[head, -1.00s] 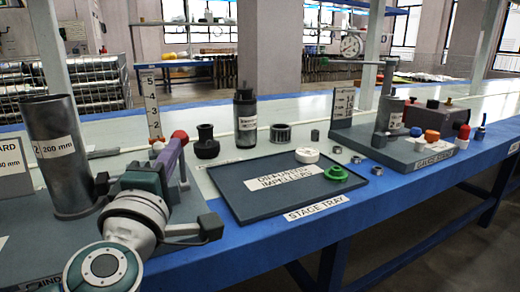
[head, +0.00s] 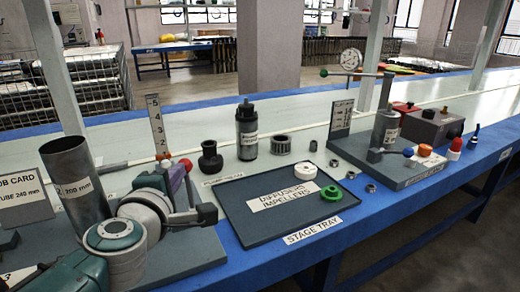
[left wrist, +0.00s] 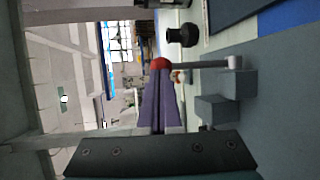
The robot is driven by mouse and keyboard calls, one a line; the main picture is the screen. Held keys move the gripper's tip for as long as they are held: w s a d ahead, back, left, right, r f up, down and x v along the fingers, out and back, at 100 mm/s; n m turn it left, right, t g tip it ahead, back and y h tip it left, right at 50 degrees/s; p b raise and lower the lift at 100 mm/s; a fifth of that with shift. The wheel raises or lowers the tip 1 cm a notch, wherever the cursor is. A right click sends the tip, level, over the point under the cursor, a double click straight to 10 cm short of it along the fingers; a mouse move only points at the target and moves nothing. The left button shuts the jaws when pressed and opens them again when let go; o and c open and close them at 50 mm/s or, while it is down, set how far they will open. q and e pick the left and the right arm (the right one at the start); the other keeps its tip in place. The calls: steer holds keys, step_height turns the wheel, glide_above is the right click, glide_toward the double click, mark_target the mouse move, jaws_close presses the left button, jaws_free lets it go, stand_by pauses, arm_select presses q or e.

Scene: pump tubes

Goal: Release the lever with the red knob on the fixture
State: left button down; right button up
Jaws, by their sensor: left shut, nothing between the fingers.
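The red knob (head: 185,165) is at the front left of the table, on the fixture (head: 200,258) beside the grey tube. My left gripper (head: 180,172) is shut and empty, its purple fingers just beside the knob. In the left wrist view the knob (left wrist: 160,64) lies right at the ends of the purple fingers (left wrist: 160,82), not between them. A grey rod (left wrist: 200,65) runs from the knob to a grey post. I cannot tell whether the fingertips touch the knob. My wrist hides much of the fixture in the head view. My right gripper is not in view.
The upright grey tube (head: 75,190) stands close to my left arm. The stage tray (head: 243,222) holds a white ring and a green impeller. Black fittings (head: 211,158) stand behind it. Another fixture (head: 405,170) with coloured knobs is at the right.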

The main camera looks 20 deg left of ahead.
arm_select(q)
steer(key=shift+w+a, duration=0.9)
steer(key=shift+a, duration=0.2)
steer(key=shift+r, duration=0.15)
